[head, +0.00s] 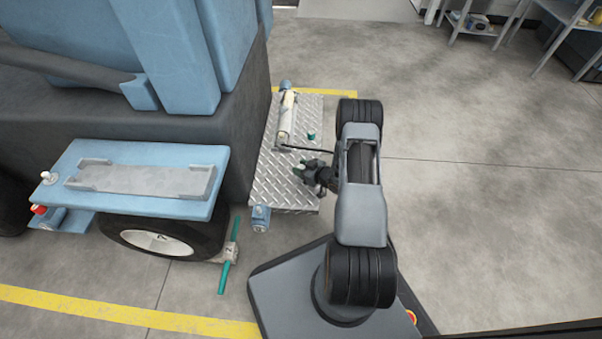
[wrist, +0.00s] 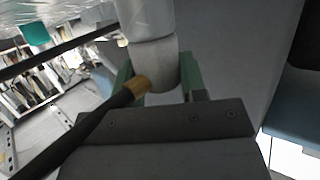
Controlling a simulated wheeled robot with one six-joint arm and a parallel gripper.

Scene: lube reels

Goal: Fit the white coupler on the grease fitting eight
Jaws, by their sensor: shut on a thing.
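My gripper (head: 308,172) is over the tread-plate step, beside the machine, with its fingers pointing left. In the wrist view my gripper (wrist: 158,78) has green fingers shut on the white coupler (wrist: 165,62), a pale stepped cylinder. A black hose with a brass end (wrist: 137,87) meets the coupler's side. The coupler's far end runs out of the top of the wrist view. I cannot pick out grease fitting eight in either view.
The tread-plate step (head: 262,185) carries a pale cylinder (head: 287,115), a teal cap (head: 311,135) and a dark hose. Blue-grey parts (head: 261,216) stand at its corners. A blue shelf (head: 140,207) and wheel (head: 160,242) are left. Open floor (head: 470,210) lies right.

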